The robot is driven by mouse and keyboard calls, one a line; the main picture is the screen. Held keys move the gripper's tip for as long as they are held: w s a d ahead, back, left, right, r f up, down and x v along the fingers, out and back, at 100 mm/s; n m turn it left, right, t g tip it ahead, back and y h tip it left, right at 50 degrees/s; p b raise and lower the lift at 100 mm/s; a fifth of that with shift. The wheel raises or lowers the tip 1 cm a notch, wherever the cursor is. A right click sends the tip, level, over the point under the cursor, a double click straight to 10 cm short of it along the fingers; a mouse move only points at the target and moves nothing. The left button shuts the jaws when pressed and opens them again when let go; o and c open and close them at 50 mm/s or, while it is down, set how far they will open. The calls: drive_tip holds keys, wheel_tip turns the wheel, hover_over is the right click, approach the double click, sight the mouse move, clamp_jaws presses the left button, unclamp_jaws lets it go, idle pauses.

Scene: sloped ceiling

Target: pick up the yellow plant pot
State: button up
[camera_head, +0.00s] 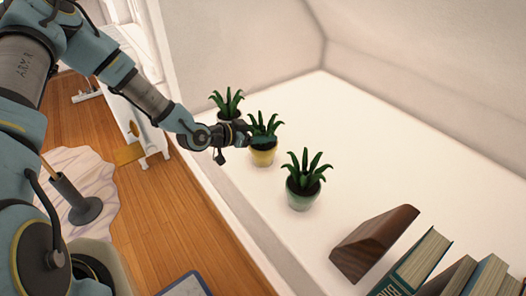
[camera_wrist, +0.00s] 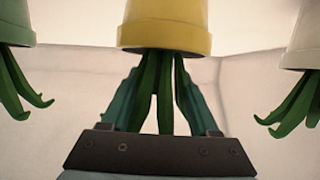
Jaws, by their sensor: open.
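The yellow plant pot (camera_head: 263,156) stands upright on the white ledge, a green spiky plant in it. My gripper (camera_head: 262,139) reaches in from the left at the height of its leaves, just above the rim. In the wrist view, which is upside down, the yellow pot (camera_wrist: 164,27) is at top centre and its leaves hang between the two teal fingers of my open gripper (camera_wrist: 160,82). The fingers are apart and the pot body lies beyond them. I cannot tell whether they touch the leaves. My wrist partly hides the plant in the head view.
A white pot (camera_head: 229,114) with a similar plant stands behind, and a pale green pot (camera_head: 302,197) stands in front to the right. A brown wooden block (camera_head: 372,243) and several books (camera_head: 425,262) are farther right. The ledge (camera_head: 355,130) is clear behind the pots.

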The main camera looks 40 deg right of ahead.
drive_tip(key=shift+x, duration=1.45)
drive_tip(key=shift+c, duration=0.3)
clamp_jaws()
drive_tip(key=shift+r, duration=0.1)
